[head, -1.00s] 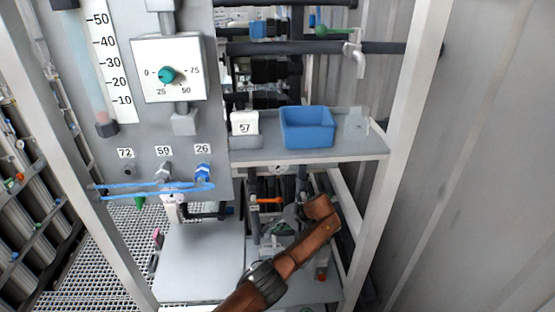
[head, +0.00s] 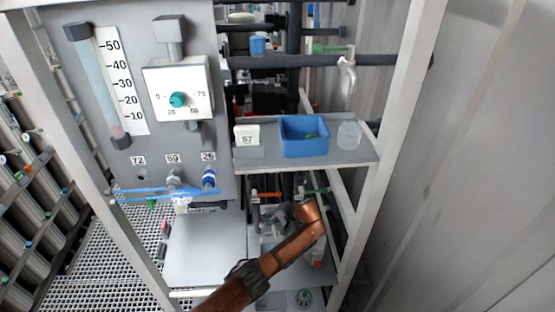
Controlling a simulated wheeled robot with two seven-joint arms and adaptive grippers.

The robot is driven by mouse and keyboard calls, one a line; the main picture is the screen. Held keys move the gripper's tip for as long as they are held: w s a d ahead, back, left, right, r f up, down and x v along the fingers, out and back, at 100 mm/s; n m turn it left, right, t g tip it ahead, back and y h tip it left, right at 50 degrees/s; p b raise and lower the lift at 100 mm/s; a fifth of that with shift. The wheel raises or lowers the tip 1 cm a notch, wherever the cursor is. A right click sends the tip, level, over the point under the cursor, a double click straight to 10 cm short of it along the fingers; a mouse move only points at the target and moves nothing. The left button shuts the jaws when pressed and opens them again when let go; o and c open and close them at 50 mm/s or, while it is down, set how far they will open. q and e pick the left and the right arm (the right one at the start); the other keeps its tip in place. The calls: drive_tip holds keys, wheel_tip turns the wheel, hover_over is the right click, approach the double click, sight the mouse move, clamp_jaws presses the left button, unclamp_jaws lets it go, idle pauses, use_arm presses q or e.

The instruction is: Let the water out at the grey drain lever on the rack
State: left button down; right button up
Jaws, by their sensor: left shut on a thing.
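My left arm reaches in from the bottom, and its gripper (head: 291,213) is low in the rack, under the shelf. Its jaws are shut on a small grey part among the pipes. This looks like the grey drain lever, but my wrist and fingers hide most of it, so its angle cannot be told. An orange lever (head: 265,196) and a green lever (head: 315,191) are close by, behind and beside the gripper. My right gripper is not in view.
A tap (head: 347,68) hangs above the beaker. The gauge panel (head: 190,145) stands left; a rack post (head: 388,125) stands right.

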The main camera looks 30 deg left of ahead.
use_arm(q)
drive_tip(key=a+m+t+h+p, duration=0.1)
drive_tip(key=m+t+p, duration=0.1)
drive_tip(key=m+p, duration=0.1)
drive_tip(key=w+a+m+t+h+p, duration=0.1)
drive_tip(key=a+m+t+h+p, duration=0.1)
drive_tip(key=m+t, duration=0.1)
drive_tip(key=w+a+m+t+h+p, duration=0.1)
drive_tip(key=m+t+p, duration=0.1)
drive_tip(key=m, duration=0.3)
drive_tip(key=shift+w+a+h+p, duration=0.2)
drive_tip(key=shift+a+h+p, duration=0.15)
drive_tip(key=shift+p, duration=0.45)
drive_tip(key=c, duration=1.9)
unclamp_jaws()
drive_tip(key=shift+w, duration=0.1)
drive_tip(key=shift+c, duration=0.2)
